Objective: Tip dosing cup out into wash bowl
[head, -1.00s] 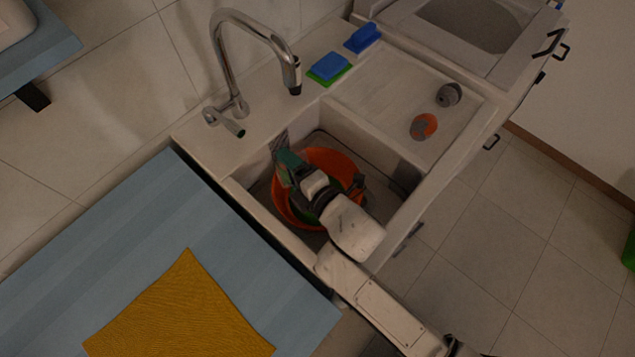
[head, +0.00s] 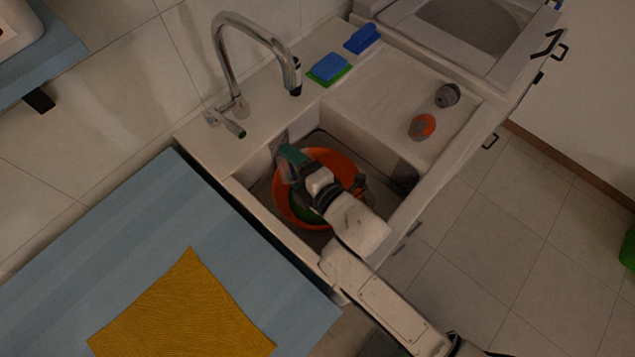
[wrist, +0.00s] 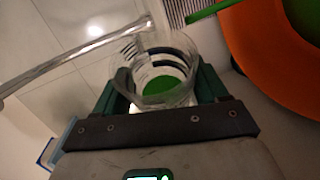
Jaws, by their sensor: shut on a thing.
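The wash bowl is an orange bowl (head: 340,160) in the sink basin, with green inside it (head: 304,208); its orange rim also shows at the right of the wrist view (wrist: 252,45). My gripper (head: 289,160) is over the bowl's left side. In the wrist view, its green fingers are shut on the dosing cup (wrist: 160,65), a clear cup with dark ring markings. Green shows in or through the cup; I cannot tell which. The cup's tilt is unclear, and it is hard to make out in the head view.
The basin walls (head: 245,170) closely surround the bowl. A curved tap (head: 222,60) stands behind to the left. A grey pot (head: 447,95) and an orange round thing (head: 422,127) are on the drainer. A blue surface (head: 130,235) bears a yellow cloth (head: 180,310).

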